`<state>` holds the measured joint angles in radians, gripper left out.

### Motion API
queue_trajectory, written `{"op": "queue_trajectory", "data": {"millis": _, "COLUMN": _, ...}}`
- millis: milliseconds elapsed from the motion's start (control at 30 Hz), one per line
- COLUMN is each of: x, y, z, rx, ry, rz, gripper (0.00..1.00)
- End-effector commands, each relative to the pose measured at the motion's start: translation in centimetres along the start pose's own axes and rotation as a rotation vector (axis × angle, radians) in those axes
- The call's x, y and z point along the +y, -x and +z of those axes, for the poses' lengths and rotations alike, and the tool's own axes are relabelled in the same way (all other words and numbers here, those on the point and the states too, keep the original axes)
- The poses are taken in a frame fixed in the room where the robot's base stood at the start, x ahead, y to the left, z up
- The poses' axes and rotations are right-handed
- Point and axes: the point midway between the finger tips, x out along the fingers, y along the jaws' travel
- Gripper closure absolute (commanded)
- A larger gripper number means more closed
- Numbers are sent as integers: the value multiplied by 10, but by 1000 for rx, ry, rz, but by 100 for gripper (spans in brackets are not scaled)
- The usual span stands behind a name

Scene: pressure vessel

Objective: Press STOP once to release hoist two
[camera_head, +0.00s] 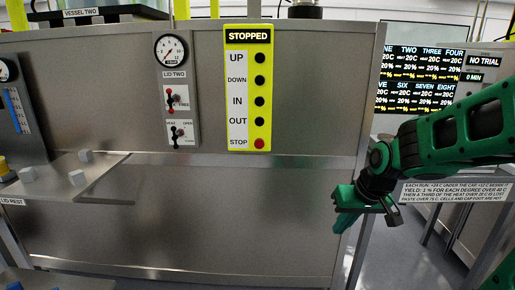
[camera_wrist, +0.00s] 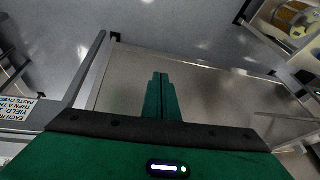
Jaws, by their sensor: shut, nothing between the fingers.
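The yellow hoist panel (camera_head: 249,88) is on the steel front in the head view. Its display (camera_head: 248,36) reads STOPPED. Black buttons for UP, DOWN, IN and OUT run down its right side, with the red STOP button (camera_head: 259,143) at the bottom. My gripper (camera_head: 347,219) is to the right of the panel and lower than the STOP button, apart from it. It is shut and empty. In the wrist view its green fingers (camera_wrist: 160,95) lie together, pointing at a grey surface; no button shows there.
Left of the panel are a LID TWO gauge (camera_head: 171,50) and small switches (camera_head: 181,132). A lid rest shelf (camera_head: 100,180) with small grey blocks juts out at left. A status screen (camera_head: 420,78) stands behind my arm. The steel front below the panel is clear.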

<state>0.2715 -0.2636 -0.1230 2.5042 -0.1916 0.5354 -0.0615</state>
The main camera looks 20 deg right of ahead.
Motion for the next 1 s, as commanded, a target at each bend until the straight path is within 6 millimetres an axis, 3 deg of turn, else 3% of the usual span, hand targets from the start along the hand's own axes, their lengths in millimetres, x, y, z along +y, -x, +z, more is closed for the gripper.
{"op": "queue_trajectory", "data": {"millis": 100, "x": -41, "y": -25, "z": -51, "rx": 126, "ry": 78, "rz": -114, "gripper": 100}}
{"op": "queue_trajectory", "data": {"millis": 233, "x": -95, "y": -42, "z": -105, "rx": 287, "ry": 128, "rz": -270, "gripper": 100}}
{"op": "queue_trajectory", "data": {"millis": 400, "x": -161, "y": -44, "z": -170, "rx": 511, "ry": 102, "rz": -497, "gripper": 100}}
{"op": "queue_trajectory", "data": {"millis": 500, "x": -184, "y": -36, "z": -198, "rx": 619, "ry": 51, "rz": -602, "gripper": 100}}
{"op": "queue_trajectory", "data": {"millis": 700, "x": -200, "y": -22, "z": -230, "rx": 743, "ry": -40, "rz": -715, "gripper": 100}}
{"op": "queue_trajectory", "data": {"millis": 1000, "x": -202, "y": -18, "z": -235, "rx": 768, "ry": -58, "rz": -734, "gripper": 100}}
